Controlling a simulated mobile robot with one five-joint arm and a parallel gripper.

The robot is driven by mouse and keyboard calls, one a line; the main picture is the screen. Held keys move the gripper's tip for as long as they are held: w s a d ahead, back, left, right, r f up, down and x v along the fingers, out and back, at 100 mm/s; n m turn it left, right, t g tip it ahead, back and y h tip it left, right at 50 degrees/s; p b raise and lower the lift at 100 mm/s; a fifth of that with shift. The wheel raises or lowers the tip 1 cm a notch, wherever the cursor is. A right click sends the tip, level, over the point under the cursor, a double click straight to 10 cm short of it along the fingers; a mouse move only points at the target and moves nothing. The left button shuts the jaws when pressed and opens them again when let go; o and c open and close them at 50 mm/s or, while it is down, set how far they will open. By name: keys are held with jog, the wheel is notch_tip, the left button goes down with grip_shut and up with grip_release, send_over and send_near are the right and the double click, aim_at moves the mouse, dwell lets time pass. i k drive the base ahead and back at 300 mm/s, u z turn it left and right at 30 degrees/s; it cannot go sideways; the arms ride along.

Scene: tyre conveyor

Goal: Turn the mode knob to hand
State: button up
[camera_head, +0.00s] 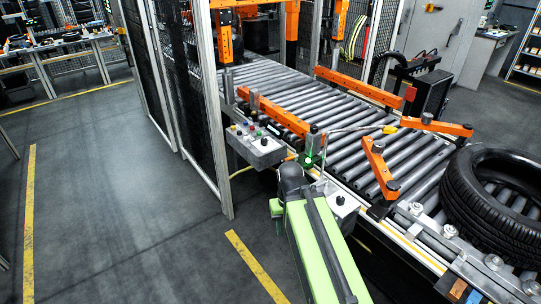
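A grey control box (262,152) with several small coloured buttons stands at the conveyor's near side, left of my arm. A smaller grey box (344,210) with a round black knob (340,200) sits just right of my arm, partly hidden by it. I cannot tell which control is the mode knob, and no markings or knob position can be read. My light green arm reaches up from the bottom to a dark joint between the two boxes. My gripper's fingers do not show.
A roller conveyor (290,88) runs behind the boxes, with orange guide arms (365,85) and a black tyre (490,215) at right. A green-lit post (308,158) stands close behind my arm's dark joint. A mesh fence (205,110) rises at left. The left floor is clear.

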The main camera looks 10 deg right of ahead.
aim_at(264, 141)
jog(key=u, duration=0.65)
jog(key=i, duration=0.8)
jog(key=z, duration=0.4)
jog(key=i, duration=0.8)
jog(key=z, duration=0.6)
